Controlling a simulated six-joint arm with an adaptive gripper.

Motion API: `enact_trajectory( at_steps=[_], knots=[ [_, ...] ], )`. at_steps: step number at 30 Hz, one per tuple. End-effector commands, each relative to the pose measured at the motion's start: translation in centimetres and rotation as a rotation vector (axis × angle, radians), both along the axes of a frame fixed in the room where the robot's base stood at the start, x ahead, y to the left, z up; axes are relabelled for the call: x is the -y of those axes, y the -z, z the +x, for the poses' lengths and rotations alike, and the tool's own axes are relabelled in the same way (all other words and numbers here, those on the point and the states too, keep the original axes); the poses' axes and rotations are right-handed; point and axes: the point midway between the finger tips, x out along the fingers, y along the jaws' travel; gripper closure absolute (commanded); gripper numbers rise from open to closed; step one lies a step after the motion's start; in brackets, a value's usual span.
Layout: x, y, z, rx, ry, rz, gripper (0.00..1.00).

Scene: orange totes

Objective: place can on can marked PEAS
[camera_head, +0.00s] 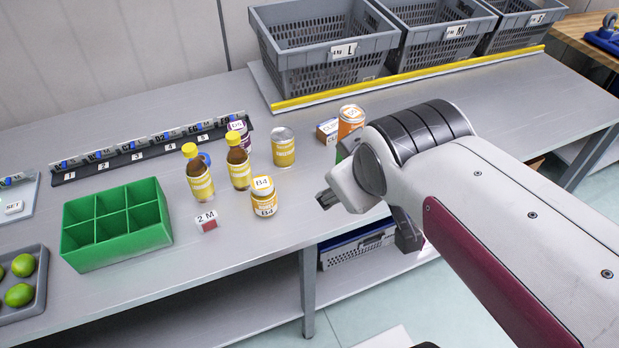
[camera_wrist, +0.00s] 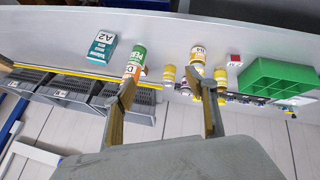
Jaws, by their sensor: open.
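A can with a green and white label (camera_wrist: 138,51), its lettering seeming to read PEAS, stands on the bench in the wrist view. In the head view only a green sliver (camera_head: 342,153) shows beside my arm. An orange can with a white tag (camera_head: 350,120) stands close by it; it also shows in the wrist view (camera_wrist: 128,73), partly overlapped. My gripper (camera_head: 366,219) is open and empty, apart from the cans, near the bench's front edge. Its two fingers (camera_wrist: 160,82) show spread in the wrist view.
A jar tagged B4 (camera_head: 264,197), two yellow bottles (camera_head: 199,173) and a small red block (camera_head: 206,221) stand left of my gripper. A green divided box (camera_head: 117,225) is further left. A teal A2 box (camera_wrist: 102,46) is near the green can. Grey crates (camera_head: 325,60) line the back.

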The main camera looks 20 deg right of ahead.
Motion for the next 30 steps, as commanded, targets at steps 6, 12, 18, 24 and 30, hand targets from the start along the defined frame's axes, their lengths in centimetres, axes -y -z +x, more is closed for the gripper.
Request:
enact_trajectory(
  at_steps=[6,12,18,24,30],
  knots=[
    [-4.2,1.6,-5.2,-0.077,0.124,0.218,0.43],
    [-5.6,2.2,-7.1,-0.117,0.17,0.292,0.43],
    [-5.7,2.2,-7.2,-0.12,0.173,0.297,0.43],
    [-5.7,2.2,-7.2,-0.119,0.173,0.296,0.43],
    [-5.7,2.2,-7.2,-0.119,0.172,0.295,0.43]
  ],
)
